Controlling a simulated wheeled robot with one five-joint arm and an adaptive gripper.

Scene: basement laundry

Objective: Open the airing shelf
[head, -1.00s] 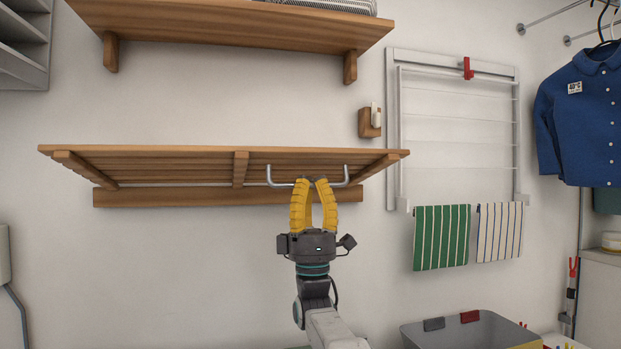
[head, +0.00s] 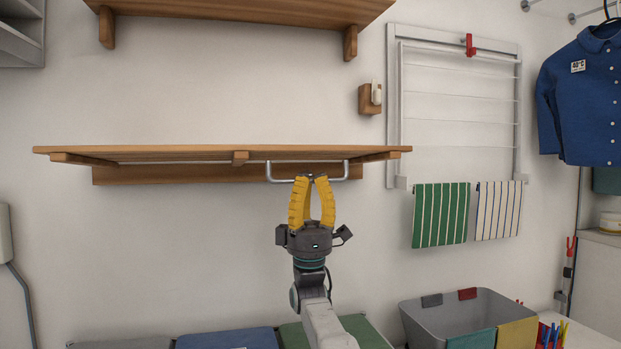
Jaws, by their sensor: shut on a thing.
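The airing shelf (head: 130,153) is a slatted wooden flap on the wall, in the head view at left and middle. It stands out from its wall rail (head: 200,174) and shows almost edge-on, close to level. A bent metal handle (head: 274,173) hangs at its right part. My gripper (head: 312,180) has yellow ribbed fingers pointing up, with the tips together at the bar of the handle. It is shut on the handle, below the shelf's front edge. The slats' top side is hidden.
A fixed wooden shelf (head: 230,10) is above. A wooden wall block with a pale piece (head: 369,98) is to the right, beside a white drying rack (head: 392,110) with striped cloths (head: 441,215). A grey basket (head: 425,317) and coloured lids (head: 230,338) are below.

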